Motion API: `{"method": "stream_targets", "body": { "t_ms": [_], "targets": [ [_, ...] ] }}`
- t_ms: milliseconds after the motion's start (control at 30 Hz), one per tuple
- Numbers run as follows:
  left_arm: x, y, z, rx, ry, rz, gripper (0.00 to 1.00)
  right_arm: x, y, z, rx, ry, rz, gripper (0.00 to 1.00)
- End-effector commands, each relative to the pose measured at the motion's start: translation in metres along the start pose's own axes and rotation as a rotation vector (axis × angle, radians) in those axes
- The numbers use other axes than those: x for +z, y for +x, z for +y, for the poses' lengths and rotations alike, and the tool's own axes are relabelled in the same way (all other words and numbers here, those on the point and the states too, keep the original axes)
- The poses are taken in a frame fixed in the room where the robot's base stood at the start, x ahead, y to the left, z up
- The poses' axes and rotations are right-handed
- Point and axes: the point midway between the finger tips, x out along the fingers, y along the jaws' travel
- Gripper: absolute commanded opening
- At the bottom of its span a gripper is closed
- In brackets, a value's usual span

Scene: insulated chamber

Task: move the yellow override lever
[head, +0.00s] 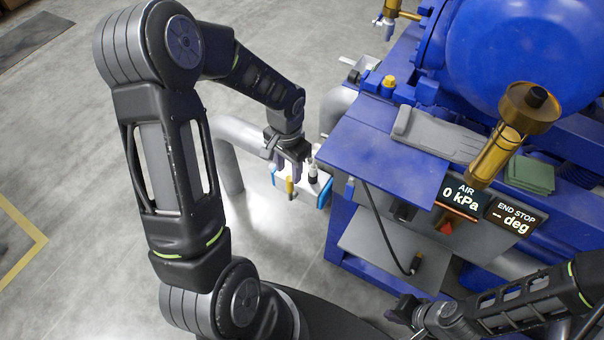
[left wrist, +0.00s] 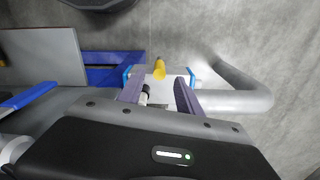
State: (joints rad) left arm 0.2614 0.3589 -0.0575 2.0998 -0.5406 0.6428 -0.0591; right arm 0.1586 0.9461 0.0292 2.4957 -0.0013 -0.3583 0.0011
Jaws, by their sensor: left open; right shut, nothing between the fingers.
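The yellow override lever (head: 291,188) is a short yellow handle on a white block with blue ends (head: 323,193), at the side of the blue machine. In the left wrist view the lever (left wrist: 160,68) shows between the fingers, near their tips. My left gripper (head: 291,172) is open and points down over the block; its fingers (left wrist: 159,82) are on either side of the lever, with gaps visible. Whether a finger touches it I cannot tell. My right gripper (head: 399,309) is shut and empty at the lower right, away from the lever.
A white-and-black fitting (head: 313,174) stands close beside the lever. A thick grey pipe (head: 229,160) bends down left of the block. The display (head: 459,195) reads AIR 0 kPa; the other reads END STOP -- deg.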

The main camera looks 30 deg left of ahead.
Motion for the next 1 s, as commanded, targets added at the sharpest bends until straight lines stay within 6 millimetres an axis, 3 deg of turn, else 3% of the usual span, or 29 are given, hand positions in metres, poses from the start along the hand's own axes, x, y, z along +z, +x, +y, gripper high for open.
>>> {"method": "stream_targets", "body": {
  "t_ms": [467,1000],
  "targets": [
    [0.0,0.005,0.001,0.002,-0.001,-0.001,0.41,0.0,0.0,0.0,0.0,0.0,0.0,0.0],
    [0.0,0.074,0.001,0.002,0.0,-0.002,0.41,0.0,0.003,0.001,0.0,0.0,0.0,0.0]
  ]
}}
